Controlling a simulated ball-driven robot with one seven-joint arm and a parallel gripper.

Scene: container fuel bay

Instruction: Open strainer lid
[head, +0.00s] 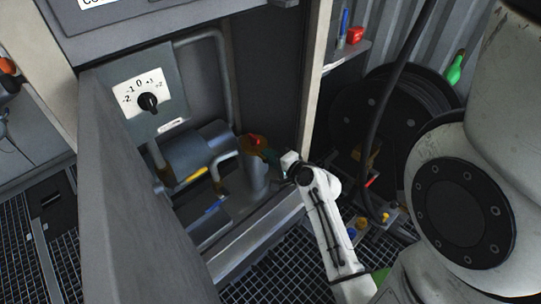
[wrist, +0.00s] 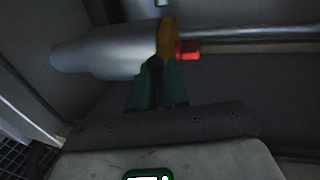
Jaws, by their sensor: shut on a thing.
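The strainer is a grey metal cylinder (head: 256,179) standing low in the open cabinet; its body shows lying across the wrist view (wrist: 100,54). Its orange-brown lid (wrist: 167,38) is at the cylinder's end, seen edge-on, with a red knob (wrist: 188,50) on its outer face. In the head view the lid (head: 248,144) and red knob (head: 255,140) show above the body. I cannot tell whether there is a gap under the lid. My gripper (wrist: 157,68), with teal fingers, is shut on the lid's edge. In the head view the fingers are small and dark.
The cabinet door (head: 135,190) stands open at the left. A dial panel (head: 148,100) and a horizontal grey cylinder (head: 198,150) are behind. The cabinet sill (head: 262,232) runs below my wrist. A hose reel (head: 398,115) stands to the right, above grated floor.

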